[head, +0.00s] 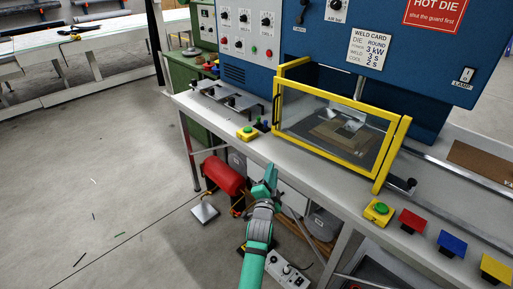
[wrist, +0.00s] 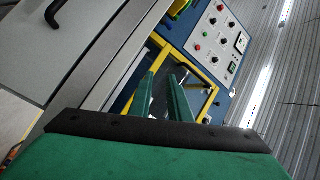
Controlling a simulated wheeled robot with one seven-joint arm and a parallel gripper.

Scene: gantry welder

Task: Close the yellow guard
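The yellow guard (head: 335,98) is a yellow frame with a clear panel at the front of the blue welder. A dark handle (head: 276,110) is on its left side. Through the panel I see a die with pale pieces. I cannot tell if the guard is fully shut. My gripper (head: 269,174) is in front of and below the bench edge, left of and below the guard, apart from it. In the wrist view, its two green fingers (wrist: 162,92) are apart with nothing between them. The yellow frame (wrist: 178,52) shows beyond them.
The bench edge (head: 227,133) runs between my gripper and the welder. A yellow box with a green button (head: 247,133) sits left of the guard, another (head: 379,209) to its right. A red tank (head: 222,175) is under the bench. The floor at left is mostly clear.

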